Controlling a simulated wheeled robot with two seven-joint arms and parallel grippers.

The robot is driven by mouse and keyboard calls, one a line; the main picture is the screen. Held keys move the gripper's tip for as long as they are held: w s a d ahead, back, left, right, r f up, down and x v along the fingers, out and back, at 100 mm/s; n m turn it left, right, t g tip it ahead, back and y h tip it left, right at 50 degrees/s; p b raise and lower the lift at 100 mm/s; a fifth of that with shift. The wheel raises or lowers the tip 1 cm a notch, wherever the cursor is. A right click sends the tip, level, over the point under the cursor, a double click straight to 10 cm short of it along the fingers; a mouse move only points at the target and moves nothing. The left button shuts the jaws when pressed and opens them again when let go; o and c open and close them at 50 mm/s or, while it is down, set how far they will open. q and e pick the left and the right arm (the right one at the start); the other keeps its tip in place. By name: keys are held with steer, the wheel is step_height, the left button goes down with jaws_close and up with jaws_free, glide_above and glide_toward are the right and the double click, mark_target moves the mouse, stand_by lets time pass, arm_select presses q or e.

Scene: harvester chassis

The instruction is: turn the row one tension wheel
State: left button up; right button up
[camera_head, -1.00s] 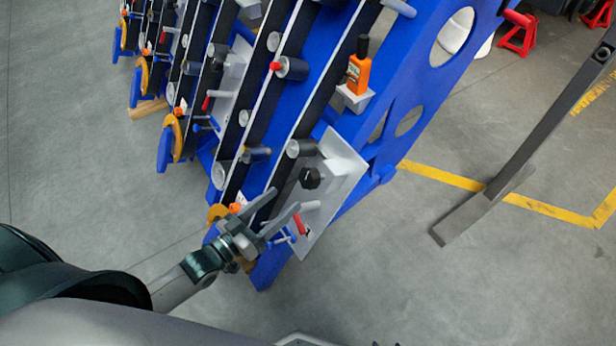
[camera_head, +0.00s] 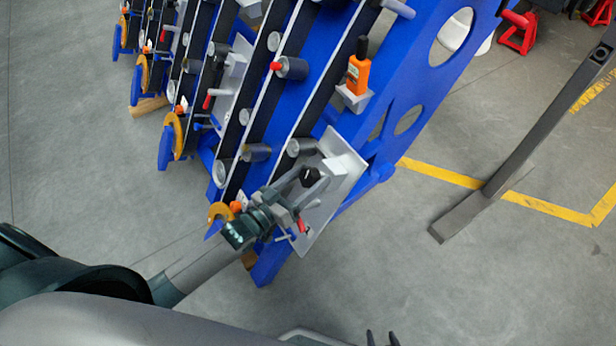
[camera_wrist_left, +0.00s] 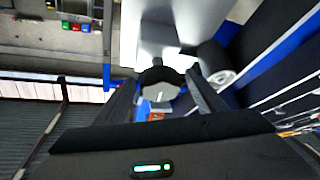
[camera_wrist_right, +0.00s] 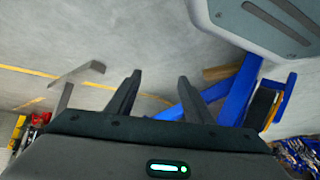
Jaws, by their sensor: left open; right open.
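The row one tension wheel is a small black knob (camera_head: 311,176) on the pale grey plate (camera_head: 345,165) at the lower end of the blue chassis. It also shows in the left wrist view (camera_wrist_left: 160,77), between the fingertips. My left gripper (camera_head: 303,192) is open, its fingers at either side of the knob. I cannot tell whether they touch it. My right gripper (camera_head: 382,338) just enters the bottom edge of the head view. It is open and empty, over bare floor in the right wrist view (camera_wrist_right: 158,78).
A red-handled lever (camera_head: 302,226) sits just below the knob, near my left gripper. An orange handheld device (camera_head: 358,75) stands on a bracket above. Rollers and belts of the blue chassis (camera_head: 400,75) lie close by. A dark grey post (camera_head: 540,145) stands right; the floor between is clear.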

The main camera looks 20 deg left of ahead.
steer(key=shift+s, duration=0.15)
